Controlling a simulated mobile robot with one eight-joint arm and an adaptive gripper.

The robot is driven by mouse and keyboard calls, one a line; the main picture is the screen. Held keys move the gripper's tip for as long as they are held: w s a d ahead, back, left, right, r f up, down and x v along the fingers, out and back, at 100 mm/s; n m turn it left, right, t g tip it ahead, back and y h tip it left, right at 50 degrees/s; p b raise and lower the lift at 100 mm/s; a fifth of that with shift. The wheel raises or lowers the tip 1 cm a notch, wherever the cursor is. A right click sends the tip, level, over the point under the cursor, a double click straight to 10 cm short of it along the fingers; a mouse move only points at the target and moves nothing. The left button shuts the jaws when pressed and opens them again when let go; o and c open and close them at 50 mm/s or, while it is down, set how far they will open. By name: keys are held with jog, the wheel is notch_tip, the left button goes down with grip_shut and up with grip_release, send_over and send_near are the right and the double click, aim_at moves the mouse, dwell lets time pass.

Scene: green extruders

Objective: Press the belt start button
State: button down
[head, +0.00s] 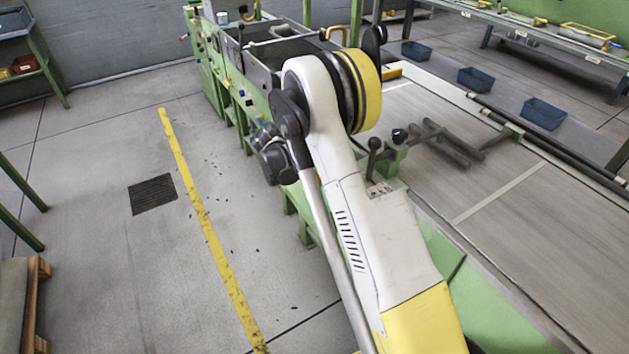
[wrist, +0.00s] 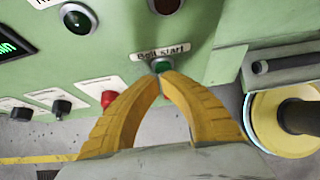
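In the wrist view, a green panel carries a white label reading "Belt start" (wrist: 160,52). Just below the label is a green button (wrist: 161,66), the belt start button. My gripper (wrist: 162,77) has its two curved yellow fingers brought together at the tips, with nothing seen held between them. The tips are right at the lower edge of the button and hide part of it. I cannot tell whether they touch it. In the head view, my arm hides the gripper and the button; the green machine (head: 215,75) stands behind it.
In the wrist view, a red button (wrist: 109,99), black knobs (wrist: 62,108) and a larger round green button (wrist: 78,19) sit on the panel nearby. In the head view, the floor left of the yellow line (head: 205,225) is mostly clear, with a dark grate (head: 153,194).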

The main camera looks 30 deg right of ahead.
jog(key=shift+d, duration=0.1)
jog(key=shift+d+f, duration=0.35)
jog(key=shift+d, duration=0.35)
jog(key=shift+r, duration=0.1)
jog(key=a+f+p+v, duration=0.1)
jog(key=p+v, duration=0.3)
jog(key=v, duration=0.9)
jog(key=shift+a, duration=0.65)
jog(key=shift+f, duration=0.1)
